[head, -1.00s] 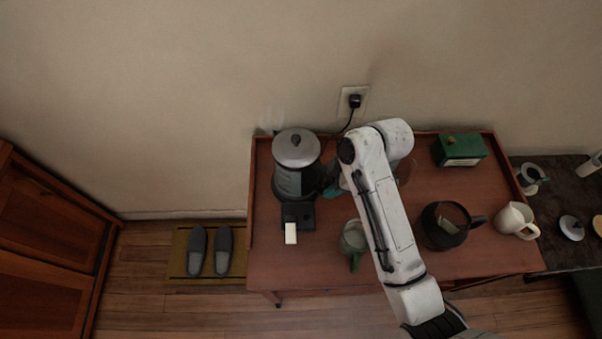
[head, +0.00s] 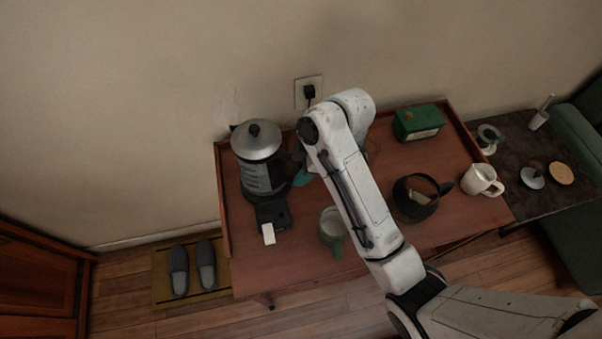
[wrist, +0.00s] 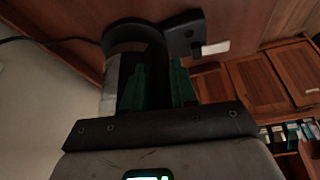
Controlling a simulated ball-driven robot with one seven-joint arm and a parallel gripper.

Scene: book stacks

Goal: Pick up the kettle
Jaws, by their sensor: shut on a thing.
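The kettle (head: 258,172) has a silver lid with a dark knob and a dark, glassy body. It is at the left end of the wooden table, by a black base piece (head: 271,214) with a white tab. My gripper (head: 304,176) is at the kettle's right side, partly hidden by my arm. In the wrist view its green fingers (wrist: 157,85) are shut at the kettle's handle side, with the kettle's grey wall (wrist: 110,85) beside them. The grip itself is mostly hidden. I cannot tell whether the kettle is clear of its base.
A green mug (head: 332,226), a dark pot (head: 408,200), a white jug (head: 482,180) and a green box (head: 418,123) share the table (head: 290,262). A cord runs from the wall socket (head: 308,92). Slippers (head: 192,268) lie on a floor mat at left.

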